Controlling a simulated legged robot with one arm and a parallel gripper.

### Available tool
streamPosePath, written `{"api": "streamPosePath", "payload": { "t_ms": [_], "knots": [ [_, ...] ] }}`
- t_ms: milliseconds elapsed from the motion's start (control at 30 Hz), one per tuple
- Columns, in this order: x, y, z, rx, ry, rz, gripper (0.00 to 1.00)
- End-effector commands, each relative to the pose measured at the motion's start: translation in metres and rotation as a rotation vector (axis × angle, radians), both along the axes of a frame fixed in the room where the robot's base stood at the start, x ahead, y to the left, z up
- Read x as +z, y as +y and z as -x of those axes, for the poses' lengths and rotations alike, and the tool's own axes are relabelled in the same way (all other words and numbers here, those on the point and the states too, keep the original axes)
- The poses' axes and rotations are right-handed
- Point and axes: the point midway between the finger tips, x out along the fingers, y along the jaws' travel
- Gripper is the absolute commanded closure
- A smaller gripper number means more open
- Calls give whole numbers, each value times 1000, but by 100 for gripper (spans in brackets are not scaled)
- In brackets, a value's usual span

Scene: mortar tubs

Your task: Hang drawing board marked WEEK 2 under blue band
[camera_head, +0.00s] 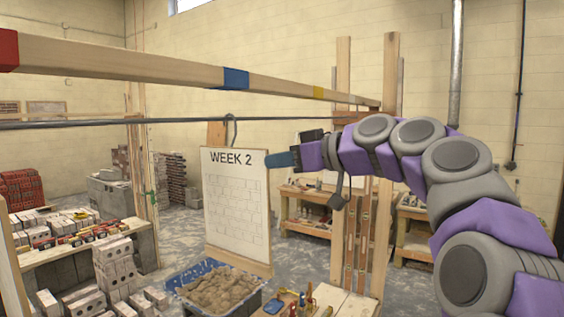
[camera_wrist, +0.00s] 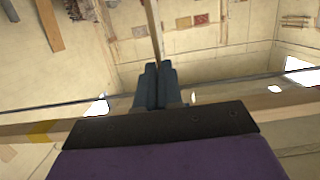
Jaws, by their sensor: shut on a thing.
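The drawing board (camera_head: 236,205), white with a brick grid and marked WEEK 2, is upright in the middle of the head view. Its hook (camera_head: 234,131) rises from the top edge to the height of the dark rod (camera_head: 130,123); I cannot tell whether it rests on it. The blue band (camera_head: 236,78) is on the wooden beam, almost directly above the hook. My gripper (camera_head: 270,160) is shut on the board's upper right edge. In the wrist view the closed fingers (camera_wrist: 156,82) meet a thin edge (camera_wrist: 154,30), seemingly the board edge-on.
The beam also carries a red band (camera_head: 8,50) and a yellow band (camera_head: 318,92). Wooden posts (camera_head: 387,160) rise at right, and brick stacks (camera_head: 115,265) stand at left.

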Motion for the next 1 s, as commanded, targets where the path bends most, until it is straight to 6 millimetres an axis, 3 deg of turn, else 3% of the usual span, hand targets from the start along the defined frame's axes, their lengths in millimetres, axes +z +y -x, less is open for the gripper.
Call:
{"api": "streamPosePath", "payload": {
  "t_ms": [133,200,467,767,1000],
  "knots": [
    [1,1,0,0,-1,0,100],
    [1,0,0,1,0,-1,89],
    [0,-2,-1,0,0,-1,65],
    [1,-4,1,-1,-1,-1,65],
    [8,-31,22,-3,-4,-3,65]
  ]
}}
